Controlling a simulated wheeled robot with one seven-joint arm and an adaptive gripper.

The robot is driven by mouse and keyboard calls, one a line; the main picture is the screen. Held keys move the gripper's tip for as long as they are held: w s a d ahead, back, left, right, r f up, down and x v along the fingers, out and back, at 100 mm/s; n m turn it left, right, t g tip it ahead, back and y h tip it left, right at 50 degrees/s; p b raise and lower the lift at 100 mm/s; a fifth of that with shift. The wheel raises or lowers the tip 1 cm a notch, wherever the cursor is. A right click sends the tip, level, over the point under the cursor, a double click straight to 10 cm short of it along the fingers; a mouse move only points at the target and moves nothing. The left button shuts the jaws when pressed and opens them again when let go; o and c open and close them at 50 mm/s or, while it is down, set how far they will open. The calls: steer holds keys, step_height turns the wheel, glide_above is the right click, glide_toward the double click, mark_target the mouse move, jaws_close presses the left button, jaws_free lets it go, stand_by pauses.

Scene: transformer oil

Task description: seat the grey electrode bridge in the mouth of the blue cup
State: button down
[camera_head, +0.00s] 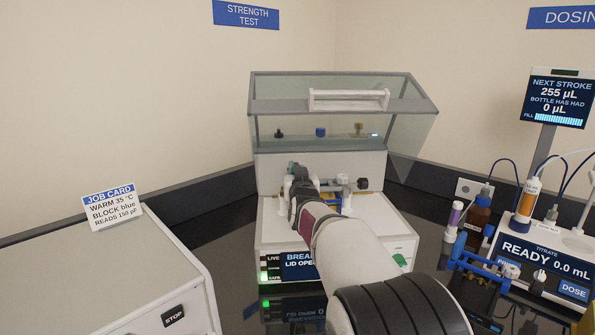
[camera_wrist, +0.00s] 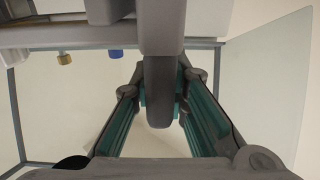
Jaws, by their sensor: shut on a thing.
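My gripper (camera_wrist: 162,98) is shut on a dark grey piece, the electrode bridge (camera_wrist: 160,70), which stands between the teal finger pads in the wrist view. In the head view my gripper (camera_head: 298,178) is at the left front of the test cabinet's open bay, and my arm covers part of it. A small blue and yellow patch (camera_head: 329,186) shows just right of my gripper, between white posts. It may be the blue cup, but its mouth is hidden. I cannot tell whether the bridge touches it.
The strength tester's clear cover (camera_head: 345,92) is raised above the bay, with a white handle (camera_head: 348,99). A round dark knob (camera_head: 363,184) sticks out right of the bay. A dosing unit (camera_head: 545,255) with bottles stands at right. A grey-white cabinet (camera_head: 120,285) stands at left.

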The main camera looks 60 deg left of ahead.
steer(key=shift+f, duration=0.4)
steer(key=c, duration=1.5)
jaws_free()
steer(key=shift+f, duration=0.35)
steer(key=shift+s+d+r, duration=0.15)
steer(key=shift+d, duration=0.35)
steer(key=shift+v, duration=5.5)
steer(key=shift+r, duration=0.1)
